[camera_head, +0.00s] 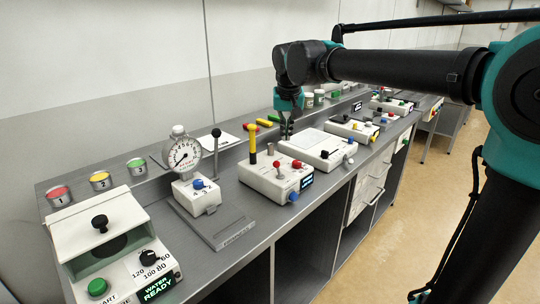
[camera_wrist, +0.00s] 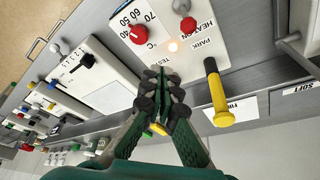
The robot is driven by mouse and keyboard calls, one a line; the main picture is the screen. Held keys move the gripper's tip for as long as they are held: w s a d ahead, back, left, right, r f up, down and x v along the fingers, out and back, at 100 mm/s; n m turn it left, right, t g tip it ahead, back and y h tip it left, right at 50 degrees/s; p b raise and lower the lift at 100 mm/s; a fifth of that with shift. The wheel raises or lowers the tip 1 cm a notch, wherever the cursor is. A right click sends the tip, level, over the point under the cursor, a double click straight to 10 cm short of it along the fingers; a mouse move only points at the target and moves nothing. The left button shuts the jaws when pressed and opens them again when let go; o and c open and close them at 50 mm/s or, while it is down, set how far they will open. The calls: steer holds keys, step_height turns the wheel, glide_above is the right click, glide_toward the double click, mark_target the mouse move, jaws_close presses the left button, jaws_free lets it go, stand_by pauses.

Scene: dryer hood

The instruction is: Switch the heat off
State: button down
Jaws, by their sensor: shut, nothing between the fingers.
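The white heat unit (camera_wrist: 212,52) carries a red-tipped lever (camera_wrist: 188,26) beside lettering that reads HEAT ON, with PARK lower down. A red knob (camera_wrist: 137,34) sits by a temperature scale. A yellow post (camera_wrist: 218,92) stands at the unit's edge. The head view shows the same unit (camera_head: 262,182) on the bench. My gripper (camera_wrist: 165,76) is shut and empty, above the unit's edge and apart from the lever. In the head view, my gripper (camera_head: 287,134) hangs behind the unit.
A white unit with a black knob (camera_head: 318,146) stands beyond the heat unit. A dial gauge (camera_head: 183,154) and an upright black-knobbed lever (camera_head: 216,134) stand on the near side. Several more units line the bench. Open floor (camera_head: 415,200) lies to the right.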

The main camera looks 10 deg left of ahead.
mark_target(278, 168)
steer(key=a, duration=0.1)
steer(key=a+r, duration=0.1)
steer(key=a, duration=0.1)
steer(key=shift+s+a+r, duration=0.1)
steer(key=shift+s+r, duration=0.15)
steer(key=shift+r, duration=0.15)
steer(key=x, duration=0.9)
steer(key=shift+w+f, duration=0.15)
steer(key=shift+f, duration=0.1)
steer(key=shift+s+d+f, duration=0.1)
steer(key=shift+s+d, duration=0.05)
steer(key=shift+s, duration=0.35)
steer(key=shift+s+d+f, duration=0.1)
steer(key=shift+s+d, duration=0.1)
steer(key=shift+s, duration=0.35)
steer(key=shift+s+d, duration=0.25)
steer(key=shift+s, duration=0.6)
